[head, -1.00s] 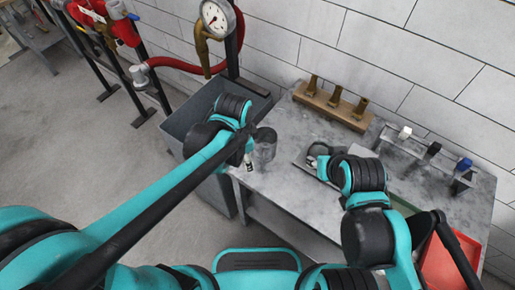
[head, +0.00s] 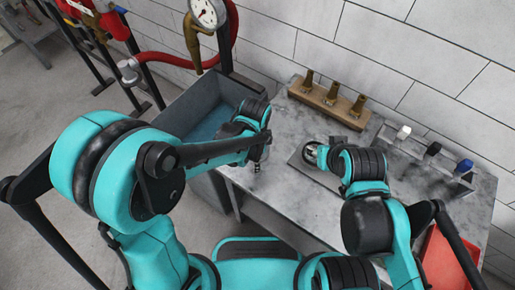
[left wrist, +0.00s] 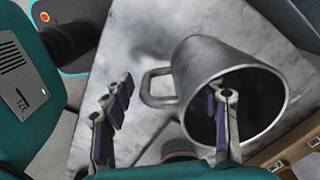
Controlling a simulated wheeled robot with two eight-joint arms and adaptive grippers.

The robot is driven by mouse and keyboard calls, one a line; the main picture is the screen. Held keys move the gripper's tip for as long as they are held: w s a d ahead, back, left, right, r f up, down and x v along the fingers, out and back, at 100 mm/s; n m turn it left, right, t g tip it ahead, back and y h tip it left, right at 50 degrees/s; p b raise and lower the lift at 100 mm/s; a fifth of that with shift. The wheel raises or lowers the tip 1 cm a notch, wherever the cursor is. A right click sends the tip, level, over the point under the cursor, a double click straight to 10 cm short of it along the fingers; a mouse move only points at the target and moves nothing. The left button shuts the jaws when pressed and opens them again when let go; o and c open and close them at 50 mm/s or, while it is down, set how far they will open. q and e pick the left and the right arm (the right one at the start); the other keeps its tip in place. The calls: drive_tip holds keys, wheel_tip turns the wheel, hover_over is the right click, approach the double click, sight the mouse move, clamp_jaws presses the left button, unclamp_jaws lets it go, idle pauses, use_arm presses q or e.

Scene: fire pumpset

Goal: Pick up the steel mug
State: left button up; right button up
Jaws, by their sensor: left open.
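The steel mug (left wrist: 205,65) is a grey metal cup with its handle (left wrist: 155,88) toward the left in the left wrist view. My left gripper (left wrist: 178,88) is open, with one finger left of the handle. The other finger overlaps the mug's dark mouth; I cannot tell whether it is inside or just in front. In the head view my left gripper (head: 257,166) is at the table's left end, and my arm hides most of the mug there.
The grey table (head: 285,120) carries a wooden block with several brass nozzles (head: 330,95) and a rack with black, white and blue pieces (head: 432,150). A grey basin (head: 180,115) adjoins on the left. A red bin (head: 440,262) is at lower right.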

use_arm(q)
wheel_tip(320, 180, down, 3)
drive_tip(key=shift+w+a+f+b, duration=0.1)
drive_tip(key=shift+f+b, duration=0.1)
drive_tip(key=shift+b, duration=0.35)
drive_tip(key=shift+r, duration=0.1)
use_arm(e)
drive_tip(key=shift+f, duration=0.8)
use_arm(q)
clamp_jaws()
drive_tip(key=shift+r, duration=0.15)
use_arm(e)
drive_tip(key=shift+r, duration=0.1)
use_arm(q)
drive_tip(key=shift+r+p, duration=0.6)
drive_tip(key=shift+r, duration=0.25)
drive_tip(key=r, duration=0.1)
drive_tip(key=r+p, duration=0.1)
drive_tip(key=shift+s+d+r, duration=0.2)
drive_tip(key=shift+s+r, duration=0.05)
drive_tip(key=shift+r, duration=0.05)
drive_tip(key=s+d+r+p, duration=0.3)
drive_tip(key=s+d+r, duration=0.3)
drive_tip(key=s+d, duration=0.1)
drive_tip(key=shift+s+d+r, duration=0.15)
drive_tip(key=shift+s+d, duration=0.05)
drive_tip(key=shift+s, duration=0.35)
use_arm(e)
drive_tip(key=shift+r, duration=2.65)
